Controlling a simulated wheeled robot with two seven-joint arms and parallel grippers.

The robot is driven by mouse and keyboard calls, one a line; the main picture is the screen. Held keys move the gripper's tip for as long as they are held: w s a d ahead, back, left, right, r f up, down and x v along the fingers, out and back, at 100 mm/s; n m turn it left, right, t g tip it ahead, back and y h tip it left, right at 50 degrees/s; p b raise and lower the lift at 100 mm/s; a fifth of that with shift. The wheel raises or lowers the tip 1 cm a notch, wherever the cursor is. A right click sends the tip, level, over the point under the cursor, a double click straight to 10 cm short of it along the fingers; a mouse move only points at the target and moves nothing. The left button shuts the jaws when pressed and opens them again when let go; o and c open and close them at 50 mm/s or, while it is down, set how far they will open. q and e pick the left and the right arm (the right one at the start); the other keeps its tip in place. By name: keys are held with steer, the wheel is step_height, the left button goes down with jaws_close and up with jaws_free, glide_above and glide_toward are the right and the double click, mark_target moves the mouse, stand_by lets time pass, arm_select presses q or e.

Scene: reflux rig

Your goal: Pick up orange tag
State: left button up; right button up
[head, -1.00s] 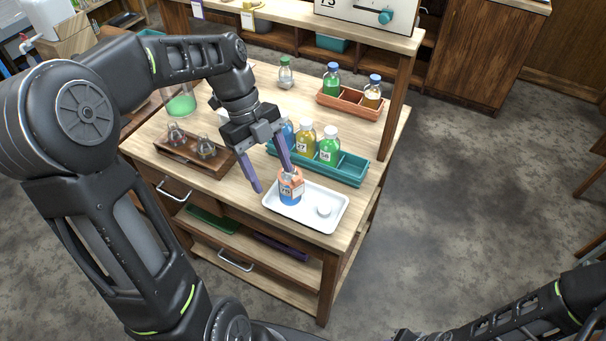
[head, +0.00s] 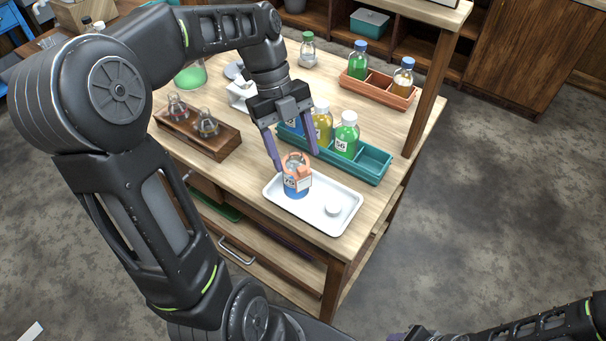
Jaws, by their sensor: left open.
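The orange tag (head: 303,181) hangs on a glass bottle (head: 295,190) with blue liquid and a numbered label. An orange loop runs around the bottle's neck. The bottle stands upright at the left end of a white tray (head: 342,222). My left gripper (head: 297,161) is open and points down over the bottle, with one purple finger on each side of its top in the picture. I cannot tell whether a finger touches the tag. My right gripper (head: 408,335) is only partly in view at the bottom edge, its jaws unclear.
A white cap (head: 333,210) lies on the tray. A teal rack (head: 375,164) with several bottles stands just behind. A wooden rack (head: 217,147) with small flasks is at left, and an orange-brown rack (head: 400,98) with two bottles is at back right. A wooden post (head: 428,90) rises at right.

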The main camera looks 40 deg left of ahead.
mark_target(303, 174)
arm_select(q)
steer(key=shift+f, duration=0.1)
steer(key=shift+x, duration=1.3)
steer(key=p+x, duration=0.1)
steer(key=x, duration=0.4)
steer(key=shift+d, duration=0.25)
steer(key=shift+c, duration=0.3)
steer(key=c, duration=0.9)
